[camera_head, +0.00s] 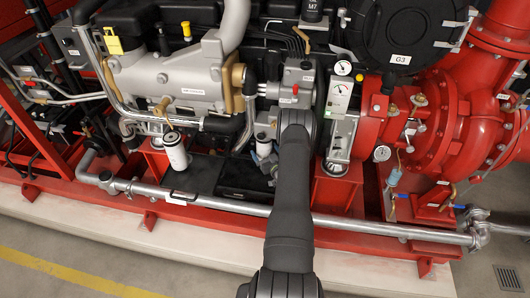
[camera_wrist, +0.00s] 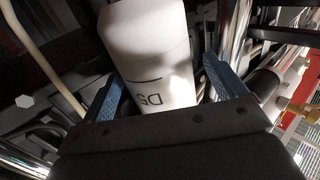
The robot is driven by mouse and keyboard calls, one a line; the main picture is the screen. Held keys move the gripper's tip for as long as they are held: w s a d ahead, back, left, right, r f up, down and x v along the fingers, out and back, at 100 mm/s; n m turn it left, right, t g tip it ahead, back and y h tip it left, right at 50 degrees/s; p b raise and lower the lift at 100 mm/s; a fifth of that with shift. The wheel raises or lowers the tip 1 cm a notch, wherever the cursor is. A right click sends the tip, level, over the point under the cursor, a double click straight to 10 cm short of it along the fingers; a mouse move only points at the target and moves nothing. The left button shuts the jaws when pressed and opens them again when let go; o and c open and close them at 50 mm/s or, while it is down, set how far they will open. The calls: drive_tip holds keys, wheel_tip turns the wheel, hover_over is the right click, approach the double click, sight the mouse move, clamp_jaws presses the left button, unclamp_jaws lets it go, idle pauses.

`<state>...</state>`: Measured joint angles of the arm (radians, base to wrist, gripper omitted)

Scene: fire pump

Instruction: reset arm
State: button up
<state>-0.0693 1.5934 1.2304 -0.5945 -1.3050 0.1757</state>
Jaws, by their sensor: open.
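My gripper (camera_wrist: 165,90) shows in the wrist view with its two blue fingers apart. A white cylinder (camera_wrist: 150,50) marked "D5" stands between and beyond the fingers, with a gap beside the right finger. I cannot tell whether the left finger touches it. In the head view my dark grey arm reaches up from the bottom edge to the engine's middle. The arm's end hides the gripper there.
A red-framed fire pump fills the head view. A white canister (camera_head: 175,151) stands left of my arm. A silver pipe (camera_head: 385,230) runs along the front. A gauge panel (camera_head: 340,97) and red pump housing (camera_head: 440,125) are close on the right. The floor in front is clear.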

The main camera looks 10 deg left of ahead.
idle(0.3)
drive_tip(key=v, duration=0.7)
drive_tip(key=shift+s+d, duration=0.15)
drive_tip(key=shift+s, duration=0.05)
idle(0.6)
drive_tip(key=shift+c, duration=0.4)
